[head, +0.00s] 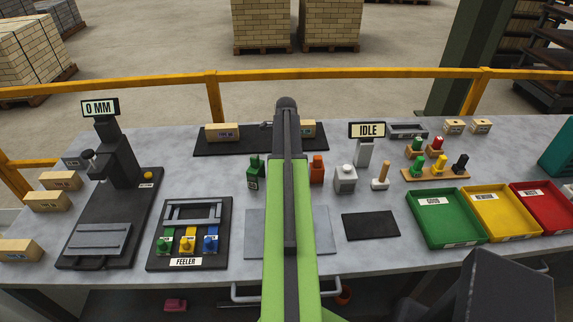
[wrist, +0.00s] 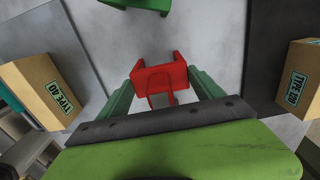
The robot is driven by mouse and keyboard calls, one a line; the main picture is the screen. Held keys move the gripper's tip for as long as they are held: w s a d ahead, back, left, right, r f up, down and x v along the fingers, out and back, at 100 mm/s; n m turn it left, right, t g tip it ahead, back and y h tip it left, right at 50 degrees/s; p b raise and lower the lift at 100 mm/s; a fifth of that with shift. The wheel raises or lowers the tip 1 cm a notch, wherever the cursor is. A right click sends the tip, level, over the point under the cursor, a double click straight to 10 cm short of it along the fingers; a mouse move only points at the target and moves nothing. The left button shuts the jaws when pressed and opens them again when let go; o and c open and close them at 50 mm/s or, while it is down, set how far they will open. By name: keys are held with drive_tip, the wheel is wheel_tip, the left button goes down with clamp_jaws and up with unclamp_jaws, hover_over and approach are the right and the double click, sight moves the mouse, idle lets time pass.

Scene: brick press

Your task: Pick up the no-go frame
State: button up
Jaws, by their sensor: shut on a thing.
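The no-go frame (wrist: 160,77) appears to be the red U-shaped piece in the wrist view. It sits between the green fingers of my gripper (wrist: 161,92), which is shut on it. Grey tabletop shows around it; whether it touches the table I cannot tell. In the head view my own arm hides the gripper and the red frame.
In the wrist view a labelled tan brick (wrist: 42,92) lies left and another (wrist: 300,78) right. A green piece (wrist: 138,4) is at the top edge. In the head view a green block (head: 255,172) and an orange piece (head: 317,170) flank my arm.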

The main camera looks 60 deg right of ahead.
wheel_tip(320, 180, up, 10)
drive_tip(key=p, duration=0.9)
drive_tip(key=shift+p, duration=0.35)
drive_tip(key=s+a+r+p, duration=0.6)
drive_tip(key=a, duration=0.2)
drive_tip(key=shift+a+r+p, duration=0.35)
drive_tip(key=shift+r+p, duration=0.05)
